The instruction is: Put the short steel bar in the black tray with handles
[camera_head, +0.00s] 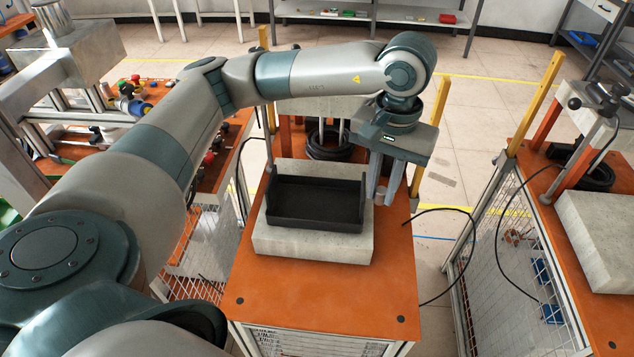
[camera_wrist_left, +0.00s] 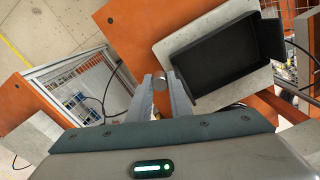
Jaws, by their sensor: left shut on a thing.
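The black tray (camera_head: 318,206) sits on a pale grey block (camera_head: 305,243) and looks empty in both views. It also shows at the upper right in the left wrist view (camera_wrist_left: 212,62). My left gripper (camera_head: 384,190) points down just right of the tray, outside its right wall, over the right edge of the grey block. In the left wrist view my left gripper (camera_wrist_left: 160,88) is shut on the short steel bar (camera_wrist_left: 160,82), whose round grey end shows between the fingertips. In the head view the fingers hide most of the bar. My right gripper is in neither view.
The block stands on an orange bench (camera_head: 320,292) with clear room in front. Yellow posts (camera_head: 430,135) rise behind the gripper. A black cable (camera_head: 445,212) loops off the bench's right side. A second orange bench (camera_head: 560,250) stands to the right.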

